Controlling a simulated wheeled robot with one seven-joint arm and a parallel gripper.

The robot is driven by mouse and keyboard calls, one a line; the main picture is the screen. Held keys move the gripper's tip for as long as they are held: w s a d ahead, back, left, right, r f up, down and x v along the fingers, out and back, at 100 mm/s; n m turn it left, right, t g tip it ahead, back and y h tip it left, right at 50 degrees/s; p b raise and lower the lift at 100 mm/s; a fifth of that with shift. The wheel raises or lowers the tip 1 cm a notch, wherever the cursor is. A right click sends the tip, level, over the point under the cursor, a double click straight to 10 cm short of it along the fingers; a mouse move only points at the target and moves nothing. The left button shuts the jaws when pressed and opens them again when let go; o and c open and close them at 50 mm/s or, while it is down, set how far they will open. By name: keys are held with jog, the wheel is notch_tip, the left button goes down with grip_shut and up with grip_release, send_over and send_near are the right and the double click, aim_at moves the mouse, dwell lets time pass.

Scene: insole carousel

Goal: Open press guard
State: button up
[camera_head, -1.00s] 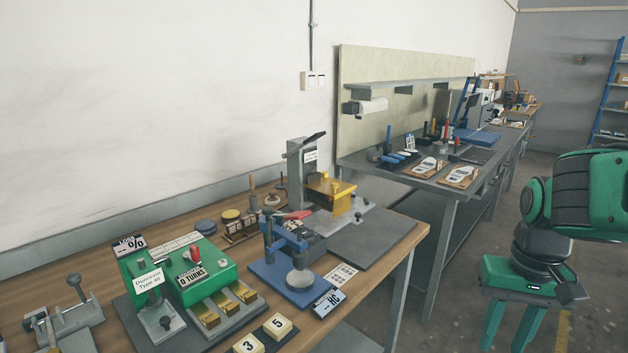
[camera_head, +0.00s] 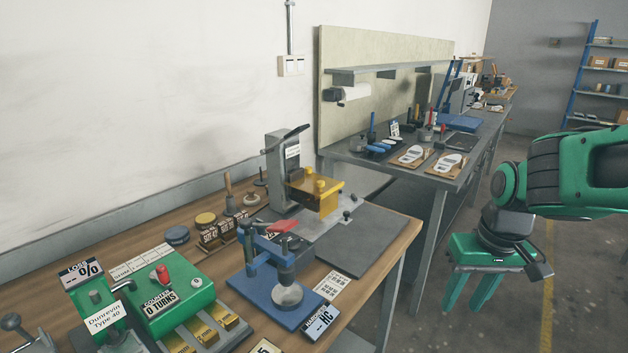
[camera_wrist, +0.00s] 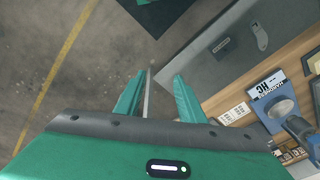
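The press (camera_head: 281,173) is a grey upright frame with a black lever on top, standing on the wooden bench. Its yellow guard (camera_head: 327,203) sits in front of the press, above the grey base plate; two yellow knobs stand on it. I cannot tell for sure whether it is open or shut. My green gripper (camera_head: 474,292) hangs over the floor to the right of the bench, well apart from the guard. In the wrist view my gripper (camera_wrist: 160,92) has its fingers spread with nothing between them. The guard is not recognisable in the wrist view.
A blue hardness stand (camera_head: 288,295) with a red handle stands in front of the press. A green tester (camera_head: 170,300) is further left. A dark grey mat (camera_head: 365,243) lies right of the press. A second bench (camera_head: 445,182) stands behind. Floor near my gripper is clear.

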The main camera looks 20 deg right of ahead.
jog(key=w+a+n+t+y, duration=0.2)
jog(key=w+a, duration=0.3)
jog(key=w, duration=0.3)
jog(key=w+a+n+t+y, duration=0.2)
jog(key=w+a, duration=0.4)
jog(key=w, duration=0.3)
jog(key=w+a+n+t+y, duration=0.2)
jog(key=w+a+n+t, duration=0.2)
jog(key=w, duration=0.4)
jog(key=shift+w+a+r+n, duration=0.15)
jog(key=shift+a+n, duration=0.3)
jog(key=shift+a, duration=0.1)
jog(key=shift+w+a+r+n, duration=0.1)
jog(key=shift+w+a+n, duration=0.05)
jog(key=shift+a+n, duration=0.35)
jog(key=w+a+r+t+y, duration=0.1)
jog(key=w+a+r+t, duration=0.15)
jog(key=w, duration=0.25)
jog(key=m+t+h, duration=0.2)
jog(key=m+t, duration=0.1)
jog(key=t, duration=0.2)
send_near(313, 186)
notch_tip(313, 186, up, 3)
jog(key=s, duration=0.1)
jog(key=shift+w+a+f+m+t+h, duration=0.15)
jog(key=shift+w+f+m+t+h, duration=0.1)
jog(key=shift+m+h, duration=0.15)
jog(key=shift+x, duration=5.2)
jog(key=shift+r, duration=0.1)
grip_shut()
